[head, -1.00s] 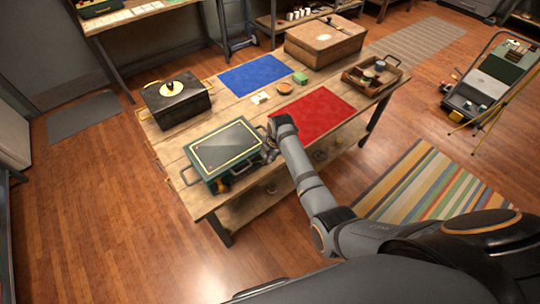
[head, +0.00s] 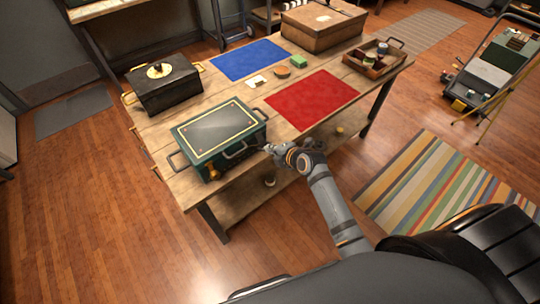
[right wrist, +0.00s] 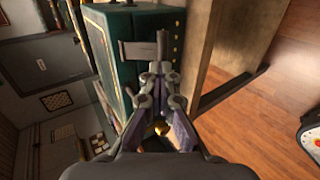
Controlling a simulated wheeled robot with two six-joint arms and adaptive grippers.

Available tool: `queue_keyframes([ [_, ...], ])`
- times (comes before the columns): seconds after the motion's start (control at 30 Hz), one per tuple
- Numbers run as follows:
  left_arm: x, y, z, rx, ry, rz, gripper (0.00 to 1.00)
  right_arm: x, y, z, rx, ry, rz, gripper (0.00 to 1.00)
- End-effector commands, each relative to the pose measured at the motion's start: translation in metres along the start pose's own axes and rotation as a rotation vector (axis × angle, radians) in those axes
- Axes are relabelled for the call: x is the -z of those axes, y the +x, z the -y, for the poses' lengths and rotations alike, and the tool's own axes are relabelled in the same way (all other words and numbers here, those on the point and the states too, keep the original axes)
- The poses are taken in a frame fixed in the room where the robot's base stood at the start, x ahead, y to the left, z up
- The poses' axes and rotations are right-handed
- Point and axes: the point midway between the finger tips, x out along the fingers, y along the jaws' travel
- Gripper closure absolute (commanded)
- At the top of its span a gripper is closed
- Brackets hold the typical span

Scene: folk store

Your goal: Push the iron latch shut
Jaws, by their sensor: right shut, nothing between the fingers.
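A green chest (head: 190,152) with a yellow-lined dark lid stands at the table's front edge. Its side shows in the right wrist view (right wrist: 104,55). There, a grey metal piece that looks like the iron latch (right wrist: 138,50), a plate with a crossing bar, is on the chest just ahead of my fingertips. My right gripper (head: 269,149) is at the chest's right front corner, shut and empty. In the right wrist view its fingertips (right wrist: 160,69) are close to the bar's end; I cannot tell whether they touch. My left gripper is not in view.
The wooden table (head: 160,128) also holds a black box (head: 168,92), a blue mat (head: 248,60), a red mat (head: 312,98), a wooden tray (head: 372,66) and a brown case (head: 322,28). A striped rug (head: 425,190) lies right of the table.

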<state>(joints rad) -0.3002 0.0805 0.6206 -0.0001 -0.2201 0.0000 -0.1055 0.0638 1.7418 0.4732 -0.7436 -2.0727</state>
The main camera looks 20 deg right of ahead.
Motion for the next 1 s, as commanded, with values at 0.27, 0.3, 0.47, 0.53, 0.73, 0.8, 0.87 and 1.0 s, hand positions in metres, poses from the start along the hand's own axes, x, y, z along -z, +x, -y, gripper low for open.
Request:
queue_keyframes([
  [0.27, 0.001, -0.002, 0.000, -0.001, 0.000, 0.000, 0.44, 0.000, 0.000, -0.002, 0.003, 0.000, 0.000, 0.67],
  [0.3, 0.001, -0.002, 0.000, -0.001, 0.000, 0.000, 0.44, 0.000, 0.000, -0.002, 0.004, 0.000, 0.000, 0.67],
  [0.47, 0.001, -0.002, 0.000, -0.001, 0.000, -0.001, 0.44, 0.000, 0.000, -0.002, 0.005, 0.000, -0.001, 0.67],
  [0.53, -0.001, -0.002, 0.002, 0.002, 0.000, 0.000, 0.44, 0.000, -0.001, -0.002, 0.005, 0.000, -0.001, 0.67],
  [0.73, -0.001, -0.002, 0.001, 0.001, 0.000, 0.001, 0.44, 0.000, -0.029, -0.001, 0.005, -0.004, 0.000, 0.67],
  [0.8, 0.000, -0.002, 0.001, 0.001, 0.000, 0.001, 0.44, 0.000, -0.047, -0.001, 0.007, -0.006, 0.000, 0.67],
  [0.87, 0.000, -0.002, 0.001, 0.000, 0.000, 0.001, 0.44, 0.000, -0.063, -0.001, 0.006, -0.007, 0.001, 0.67],
  [1.0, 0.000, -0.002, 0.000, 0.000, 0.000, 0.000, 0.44, 0.000, -0.095, -0.001, 0.007, -0.008, 0.000, 0.67],
])
